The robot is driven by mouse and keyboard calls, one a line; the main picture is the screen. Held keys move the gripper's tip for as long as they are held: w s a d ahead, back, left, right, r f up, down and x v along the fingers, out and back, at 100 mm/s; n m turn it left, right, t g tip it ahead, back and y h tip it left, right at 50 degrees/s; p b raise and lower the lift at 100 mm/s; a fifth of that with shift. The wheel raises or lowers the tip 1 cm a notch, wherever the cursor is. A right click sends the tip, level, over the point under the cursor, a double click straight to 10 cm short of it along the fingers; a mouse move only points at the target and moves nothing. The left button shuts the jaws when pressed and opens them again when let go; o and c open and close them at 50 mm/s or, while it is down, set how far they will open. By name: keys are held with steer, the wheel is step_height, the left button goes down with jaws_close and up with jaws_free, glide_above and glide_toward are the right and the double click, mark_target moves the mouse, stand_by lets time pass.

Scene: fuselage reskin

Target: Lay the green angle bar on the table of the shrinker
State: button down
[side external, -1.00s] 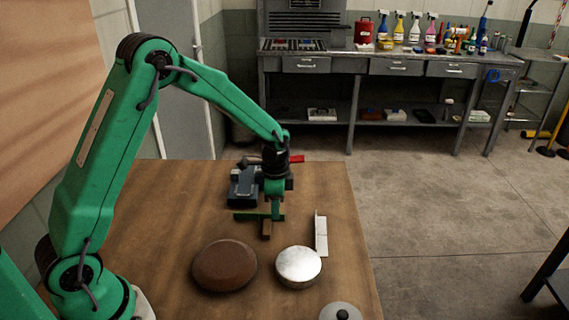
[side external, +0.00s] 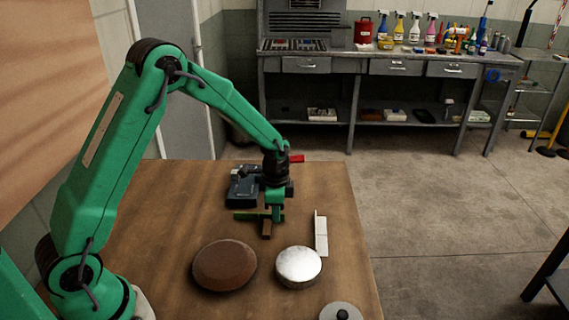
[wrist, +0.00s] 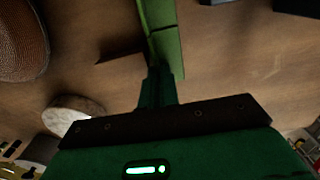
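The green angle bar (side external: 246,216) lies level above the table in the side view, at a small brown block (side external: 267,230). In the wrist view the bar (wrist: 163,38) runs from the top edge down to my fingertips. My gripper (side external: 277,215) points down at the bar's right end. Its fingers (wrist: 161,85) look close together at the bar; whether they are closed on it I cannot tell. The shrinker (side external: 242,188), a dark blue-grey machine with a red-ended handle (side external: 297,158), stands just behind, partly hidden by my wrist.
A brown round pad (side external: 225,265), a silver round piece (side external: 298,266) and a lidded grey disc (side external: 341,311) are on the near table. A light metal angle piece (side external: 321,235) stands at the right. The table's left part is clear.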

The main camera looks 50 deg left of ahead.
steer(key=shift+r, duration=0.2)
steer(key=shift+r, duration=0.55)
steer(key=r, duration=0.1)
steer(key=d+r, duration=0.1)
steer(key=r, duration=0.1)
steer(key=shift+s+r, duration=0.1)
steer(key=shift+s, duration=0.1)
steer(key=s+d+r, duration=0.5)
steer(key=d+r, duration=0.1)
steer(key=d, duration=0.3)
steer(key=shift+s+r, duration=0.15)
steer(key=shift+s, duration=0.05)
steer(key=shift+w, duration=0.1)
steer(key=w+a+m, duration=0.2)
steer(key=a+m, duration=0.7)
steer(key=a, duration=0.3)
steer(key=w+a+f+m, duration=0.1)
steer(key=w+a+m, duration=0.1)
steer(key=a+m, duration=0.6)
steer(key=shift+w+a+m, duration=0.3)
steer(key=shift+a+m, duration=0.1)
steer(key=shift+a, duration=2.05)
